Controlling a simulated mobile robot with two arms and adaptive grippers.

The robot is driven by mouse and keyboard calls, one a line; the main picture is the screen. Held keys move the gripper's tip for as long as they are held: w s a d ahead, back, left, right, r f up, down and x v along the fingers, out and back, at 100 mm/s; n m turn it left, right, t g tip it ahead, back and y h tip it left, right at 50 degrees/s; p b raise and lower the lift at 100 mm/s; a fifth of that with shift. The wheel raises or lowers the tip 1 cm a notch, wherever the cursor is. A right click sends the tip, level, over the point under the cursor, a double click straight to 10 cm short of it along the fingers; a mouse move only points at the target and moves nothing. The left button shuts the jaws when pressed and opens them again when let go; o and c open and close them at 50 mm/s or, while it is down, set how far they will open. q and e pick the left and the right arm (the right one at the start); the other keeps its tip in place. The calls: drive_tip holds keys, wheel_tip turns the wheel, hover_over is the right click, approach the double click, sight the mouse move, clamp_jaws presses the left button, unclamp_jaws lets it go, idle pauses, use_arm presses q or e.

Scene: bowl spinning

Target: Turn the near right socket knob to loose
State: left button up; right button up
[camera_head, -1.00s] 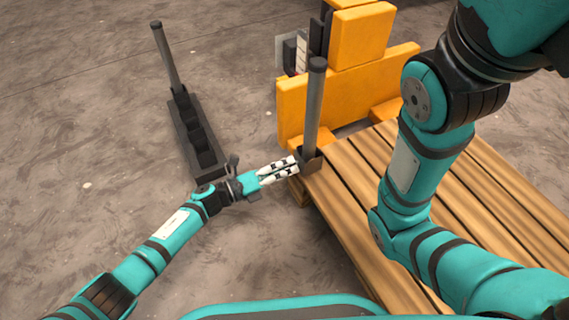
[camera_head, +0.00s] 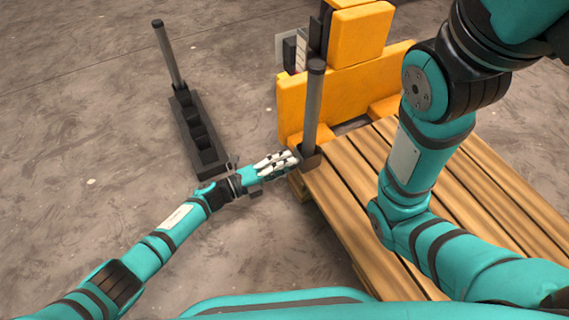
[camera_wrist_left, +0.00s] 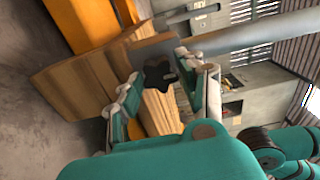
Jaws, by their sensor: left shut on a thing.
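The socket (camera_head: 309,158) is a dark bracket at the corner of the wooden pallet, with a grey post (camera_head: 313,105) standing upright in it. Its knob (camera_wrist_left: 157,75) is black and star-shaped, and shows between my left fingers in the left wrist view. My left gripper (camera_head: 292,159) reaches the socket from the left and is shut on the knob. In the head view the fingers hide the knob. In the left wrist view one finger of the gripper (camera_wrist_left: 172,78) lies on each side of the knob. My right gripper is out of view.
The slatted wooden pallet (camera_head: 345,195) sits right of the socket, with yellow blocks (camera_head: 360,75) behind it. A black rack (camera_head: 195,135) with another upright post (camera_head: 166,55) stands on the floor at left. My right arm hangs over the pallet.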

use_arm(q)
drive_tip(key=shift+w+a, duration=0.1)
drive_tip(key=o, duration=1.2)
drive_tip(key=shift+c, duration=0.2)
drive_tip(key=v, duration=1.2)
